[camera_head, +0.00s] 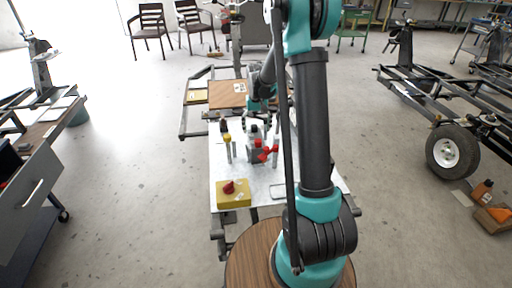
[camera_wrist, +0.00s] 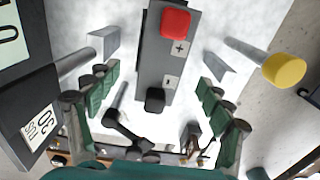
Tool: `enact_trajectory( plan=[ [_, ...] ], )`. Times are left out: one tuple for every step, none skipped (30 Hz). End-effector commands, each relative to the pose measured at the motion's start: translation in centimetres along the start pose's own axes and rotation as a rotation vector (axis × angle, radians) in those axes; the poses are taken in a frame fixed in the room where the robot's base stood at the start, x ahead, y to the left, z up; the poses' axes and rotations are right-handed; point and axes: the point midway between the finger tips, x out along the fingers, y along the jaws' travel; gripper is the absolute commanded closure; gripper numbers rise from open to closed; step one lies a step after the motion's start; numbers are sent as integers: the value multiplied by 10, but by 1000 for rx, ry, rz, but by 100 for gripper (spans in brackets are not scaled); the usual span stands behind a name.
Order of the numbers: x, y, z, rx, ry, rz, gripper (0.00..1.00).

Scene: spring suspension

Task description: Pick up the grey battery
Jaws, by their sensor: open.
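The grey battery (camera_wrist: 166,60) is a box with a red cap, a black cap and plus and minus marks on its face. In the wrist view it lies between the two green-padded fingers of my gripper (camera_wrist: 158,88), with gaps on both sides. My gripper is open and holds nothing. In the head view the battery (camera_head: 254,156) stands on the white table, below my gripper, which partly hides it. How far the fingertips are above or beside the battery is hard to tell.
A yellow-capped post (camera_wrist: 284,70) stands right of the battery in the wrist view. Dark boxes with number labels (camera_wrist: 42,122) are at the left. A wheeled frame (camera_head: 440,105) stands far right.

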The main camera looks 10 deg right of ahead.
Motion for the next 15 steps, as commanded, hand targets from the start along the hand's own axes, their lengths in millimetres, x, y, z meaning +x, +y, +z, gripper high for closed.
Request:
enact_trajectory(
  plan=[
    [6,0,0,0,0,0,20],
    [9,0,0,0,0,0,20],
    [12,0,0,0,0,0,20],
    [14,0,0,0,0,0,20],
    [15,0,0,0,0,0,20],
    [17,0,0,0,0,0,20],
    [18,0,0,0,0,0,20],
    [20,-1,0,0,0,0,20],
    [24,-1,1,0,0,0,20],
    [28,-2,1,0,0,0,20],
    [33,-2,1,0,0,0,20],
    [39,-3,1,-1,0,0,20],
    [44,-3,2,-1,0,0,20],
    [48,-4,2,-1,0,0,20],
    [54,-4,2,0,0,0,20]
  ],
)
